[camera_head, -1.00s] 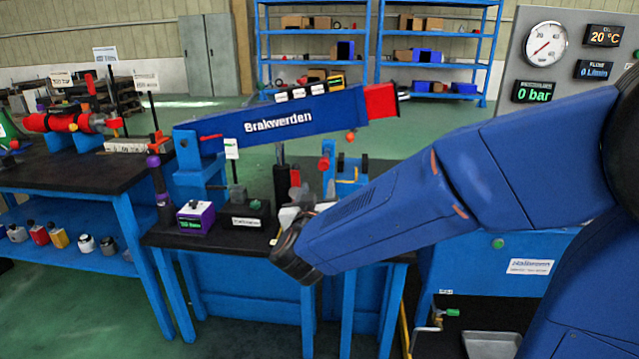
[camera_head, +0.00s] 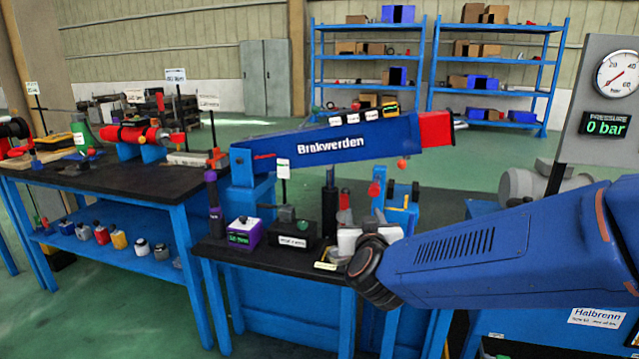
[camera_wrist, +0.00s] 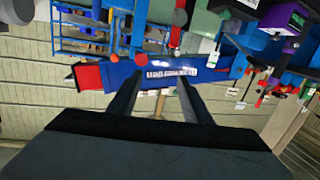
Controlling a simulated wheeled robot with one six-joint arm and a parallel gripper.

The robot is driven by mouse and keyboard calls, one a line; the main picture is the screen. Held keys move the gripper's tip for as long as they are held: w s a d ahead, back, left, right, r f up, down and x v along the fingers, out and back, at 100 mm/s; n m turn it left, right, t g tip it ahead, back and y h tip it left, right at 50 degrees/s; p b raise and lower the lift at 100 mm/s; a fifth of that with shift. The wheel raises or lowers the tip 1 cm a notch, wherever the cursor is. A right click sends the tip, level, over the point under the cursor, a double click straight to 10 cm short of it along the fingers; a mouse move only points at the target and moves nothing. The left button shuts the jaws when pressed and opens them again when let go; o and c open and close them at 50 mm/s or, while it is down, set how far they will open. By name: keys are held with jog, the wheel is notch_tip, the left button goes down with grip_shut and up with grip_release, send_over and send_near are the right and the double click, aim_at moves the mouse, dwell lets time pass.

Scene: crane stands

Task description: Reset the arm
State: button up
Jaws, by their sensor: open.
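In the wrist view my gripper (camera_wrist: 160,78) shows as two dark fingers held apart, with nothing between them. The wrist picture is upside down: the blue crane boom (camera_wrist: 205,72) with its red end lies beyond the fingertips, apart from them as far as I can tell. In the head view my blue arm reaches in from the right, and its dark wrist end is at the front right of the crane bench (camera_head: 325,268). The fingers are not clear there. The boom (camera_head: 335,143), lettered "Brakwerden", slopes up to the right above the bench.
The crane bench holds a purple box with a green display (camera_head: 244,233) and a black box (camera_head: 292,234). A second bench (camera_head: 100,180) with a red cylinder stands left. A gauge panel (camera_head: 600,130) stands right. Green floor is open at the lower left and behind.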

jog(key=s+d+f+g, duration=0.3)
jog(key=s+d+g, duration=0.1)
jog(key=s, duration=0.6)
jog(key=s+d+f+g, duration=0.4)
jog(key=s+d, duration=0.2)
jog(key=s, duration=0.4)
jog(key=s+d+f+g+y, duration=0.1)
jog(key=s+d+f+g, duration=0.3)
jog(key=s, duration=0.7)
jog(key=shift+d+f, duration=0.15)
jog(key=shift+d, duration=0.75)
